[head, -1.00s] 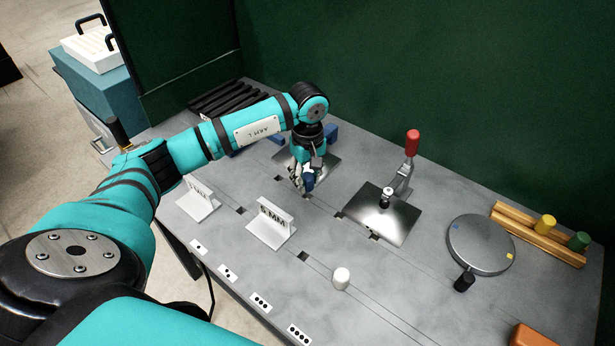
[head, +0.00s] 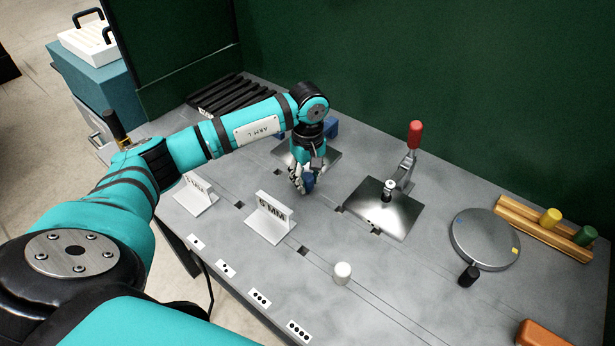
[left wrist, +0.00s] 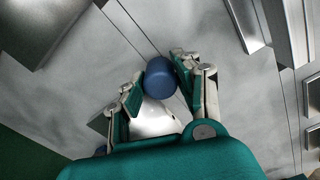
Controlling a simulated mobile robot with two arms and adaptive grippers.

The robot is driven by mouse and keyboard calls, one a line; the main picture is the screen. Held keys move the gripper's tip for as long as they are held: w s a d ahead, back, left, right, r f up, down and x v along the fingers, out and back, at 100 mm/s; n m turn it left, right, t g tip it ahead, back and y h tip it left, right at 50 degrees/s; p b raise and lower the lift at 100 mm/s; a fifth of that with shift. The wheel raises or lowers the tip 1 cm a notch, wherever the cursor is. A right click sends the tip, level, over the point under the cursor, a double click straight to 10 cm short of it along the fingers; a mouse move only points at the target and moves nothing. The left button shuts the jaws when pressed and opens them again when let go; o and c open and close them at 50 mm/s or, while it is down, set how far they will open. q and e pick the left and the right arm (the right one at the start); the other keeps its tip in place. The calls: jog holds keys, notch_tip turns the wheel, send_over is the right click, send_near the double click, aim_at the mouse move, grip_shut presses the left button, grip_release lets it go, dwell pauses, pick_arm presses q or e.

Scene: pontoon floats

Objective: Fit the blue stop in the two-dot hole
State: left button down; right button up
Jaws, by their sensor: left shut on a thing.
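The blue stop (head: 309,184) is a short dark blue cylinder, with its round end showing in the left wrist view (left wrist: 160,77). My left gripper (head: 304,183) is shut on it, one finger on each side, low over the grey table. The two-dot label (head: 225,268) is on the table's front edge. No hole shows clearly in line with it; the gripper, the stop and the 5 MM block may hide that spot. I cannot tell whether the stop's lower end is inside a hole. My right gripper is not in view.
The 5 MM block (head: 268,218) stands in front of the gripper. A toggle clamp with a red handle (head: 415,134) is on a steel plate to the right.

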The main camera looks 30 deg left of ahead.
aim_at(308, 176)
pick_arm(q)
jog(key=shift+f+b, duration=0.4)
jog(key=shift+f, duration=0.1)
jog(key=c, duration=0.9)
grip_release()
jog(key=shift+o, duration=0.2)
notch_tip(308, 176, up, 12)
jog(key=shift+r, duration=0.1)
